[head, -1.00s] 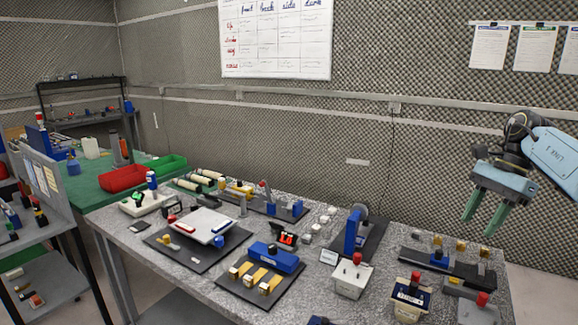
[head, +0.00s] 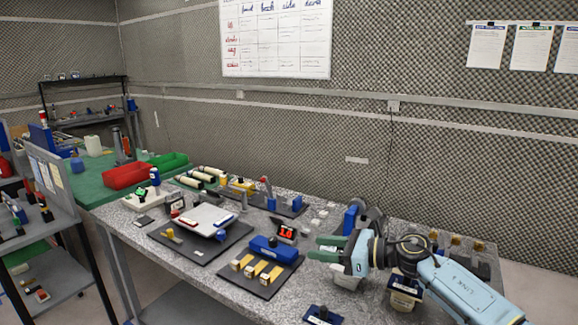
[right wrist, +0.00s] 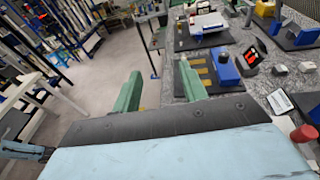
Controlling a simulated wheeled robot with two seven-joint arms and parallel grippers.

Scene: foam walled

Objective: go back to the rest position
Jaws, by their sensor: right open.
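My right gripper (head: 322,248) is over the front right part of the speckled grey table (head: 180,283), its green fingers pointing left. Its fingers are apart with nothing between them. In the right wrist view my right gripper (right wrist: 160,85) also shows spread and empty, with floor and the table edge beyond it. The blue block fixture with yellow pieces (head: 265,260) lies just left of the fingertips in the head view. My right arm hides part of the boxes at the table's right.
A white scale-like plate (head: 200,220) on a dark mat, a red digital display (head: 287,233) and a blue upright device (head: 350,219) stand on the table. Space above the table's left side is clear.

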